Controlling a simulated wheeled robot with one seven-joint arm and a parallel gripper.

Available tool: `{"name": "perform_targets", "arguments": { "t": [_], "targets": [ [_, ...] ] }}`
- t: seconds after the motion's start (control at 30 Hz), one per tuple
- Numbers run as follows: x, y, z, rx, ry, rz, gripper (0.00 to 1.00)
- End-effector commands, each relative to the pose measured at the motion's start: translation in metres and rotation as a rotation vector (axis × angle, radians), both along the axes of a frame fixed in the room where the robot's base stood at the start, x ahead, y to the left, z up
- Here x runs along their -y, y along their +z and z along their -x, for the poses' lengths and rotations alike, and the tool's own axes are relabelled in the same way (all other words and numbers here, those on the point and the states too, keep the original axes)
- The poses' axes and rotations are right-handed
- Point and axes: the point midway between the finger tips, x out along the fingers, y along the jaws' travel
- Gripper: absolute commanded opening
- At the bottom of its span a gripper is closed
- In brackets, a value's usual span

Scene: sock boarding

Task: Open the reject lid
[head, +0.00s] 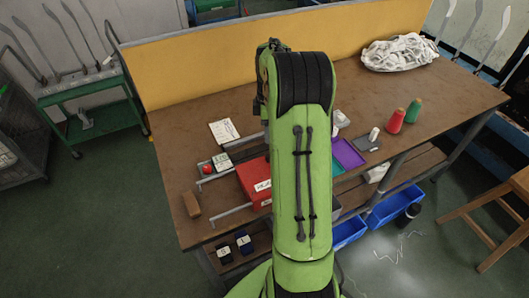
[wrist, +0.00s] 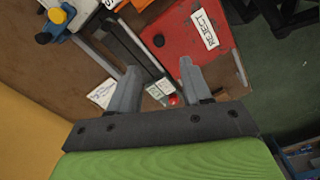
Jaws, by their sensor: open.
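The red reject box (head: 252,178) stands on the brown table in the head view, partly hidden behind my arm. In the wrist view its red lid (wrist: 180,42) lies flat and looks shut, with a white REJECT label (wrist: 205,29) and a round black knob (wrist: 158,40) near its edge. My gripper (wrist: 160,72) is open and empty in the wrist view. Its fingers point towards the box side, with the knob ahead, apart from the fingertips. In the head view my arm hides the gripper.
A red button (head: 208,169), white notepad (head: 224,131) and wooden block (head: 191,204) lie left of the box. A yellow panel (head: 200,65) stands behind.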

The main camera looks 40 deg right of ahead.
Motion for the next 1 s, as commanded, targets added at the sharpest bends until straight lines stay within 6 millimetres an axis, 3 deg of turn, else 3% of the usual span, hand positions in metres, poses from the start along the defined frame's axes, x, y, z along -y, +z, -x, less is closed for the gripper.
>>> {"name": "perform_targets", "arguments": {
  "t": [0.03, 0.2, 0.4, 0.53, 0.77, 1.0],
  "targets": [
    [-0.001, -0.017, 0.000, -0.004, 0.000, -0.003, 0.48],
    [-0.001, -0.060, 0.000, -0.003, -0.002, -0.003, 0.48],
    [-0.001, -0.098, 0.000, -0.001, -0.001, -0.001, 0.48],
    [0.000, -0.108, 0.000, 0.000, -0.001, 0.000, 0.48],
    [0.000, -0.108, -0.001, 0.001, -0.001, 0.001, 0.48],
    [-0.001, -0.108, -0.001, 0.001, -0.001, 0.001, 0.15]
  ]
}}
